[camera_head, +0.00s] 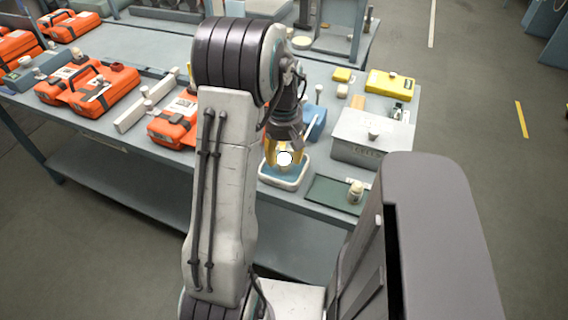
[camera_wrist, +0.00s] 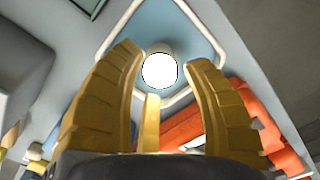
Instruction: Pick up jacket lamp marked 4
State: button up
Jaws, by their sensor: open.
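A round white thing (camera_head: 284,158), which I take to be the jacket lamp, sits over a blue tray with a white rim (camera_head: 282,184). Its face is a plain bright disc, and no number can be read. In the wrist view the disc (camera_wrist: 160,71) lies between the tips of my yellow fingers, with the blue tray (camera_wrist: 196,38) behind it. My gripper (camera_head: 284,153) points down above the tray, open, its fingers spread on both sides of the disc with visible gaps. Whether any finger touches the lamp's lower part is hidden.
Orange cases (camera_head: 100,85) stand to the left on the grey table. A grey box (camera_head: 368,135) stands close on the right, with a green mat (camera_head: 328,192) holding a small jar (camera_head: 356,191) before it. A yellow case (camera_head: 390,82) lies behind.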

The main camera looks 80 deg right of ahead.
aim_at(284, 163)
jog(key=shift+f, duration=1.8)
grip_shut()
